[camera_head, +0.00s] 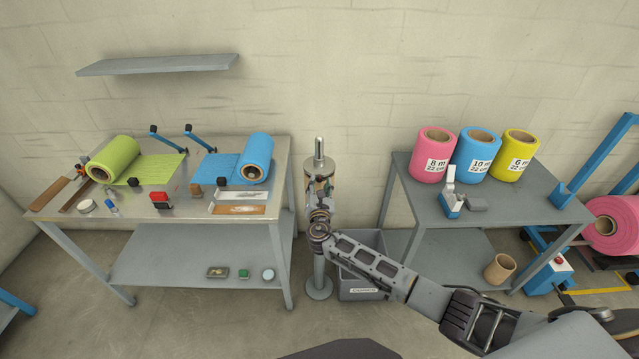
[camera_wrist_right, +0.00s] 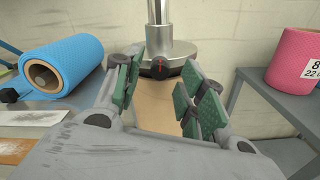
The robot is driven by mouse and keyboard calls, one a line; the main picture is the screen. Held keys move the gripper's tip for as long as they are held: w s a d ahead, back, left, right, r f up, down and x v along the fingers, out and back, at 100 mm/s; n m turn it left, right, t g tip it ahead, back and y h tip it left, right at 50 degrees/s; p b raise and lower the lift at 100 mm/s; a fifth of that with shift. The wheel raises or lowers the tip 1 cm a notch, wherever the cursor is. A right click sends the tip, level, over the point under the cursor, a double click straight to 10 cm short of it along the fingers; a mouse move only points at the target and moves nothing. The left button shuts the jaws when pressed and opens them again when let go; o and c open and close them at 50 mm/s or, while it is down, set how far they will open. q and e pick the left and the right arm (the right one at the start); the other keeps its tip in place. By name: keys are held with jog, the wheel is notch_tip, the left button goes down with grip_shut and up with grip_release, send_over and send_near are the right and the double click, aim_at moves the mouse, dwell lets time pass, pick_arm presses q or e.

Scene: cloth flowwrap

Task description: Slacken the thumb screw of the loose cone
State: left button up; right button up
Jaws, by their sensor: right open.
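A metal post stand (camera_head: 319,269) rises from the floor between the two tables. Near its top is a silver collar that looks like a cone (camera_head: 319,161), also seen in the right wrist view (camera_wrist_right: 174,52). A small dark thumb screw with a red mark (camera_wrist_right: 160,67) is on the front of this collar. My right gripper (camera_head: 320,188) is in front of the post, just below the collar. In the wrist view its green-padded fingers (camera_wrist_right: 160,88) are apart with nothing held between them. The screw shows beyond the gap. My left gripper is not in view.
A tan cylinder (camera_wrist_right: 152,112) shows below the collar. The left table holds a green roll (camera_head: 112,157), a blue roll (camera_head: 256,158) and small tools. The right table holds pink (camera_head: 433,150), blue and yellow rolls. A grey bin (camera_head: 362,285) stands beside the post.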

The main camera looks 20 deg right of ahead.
jog(key=v, duration=1)
dwell(0.8)
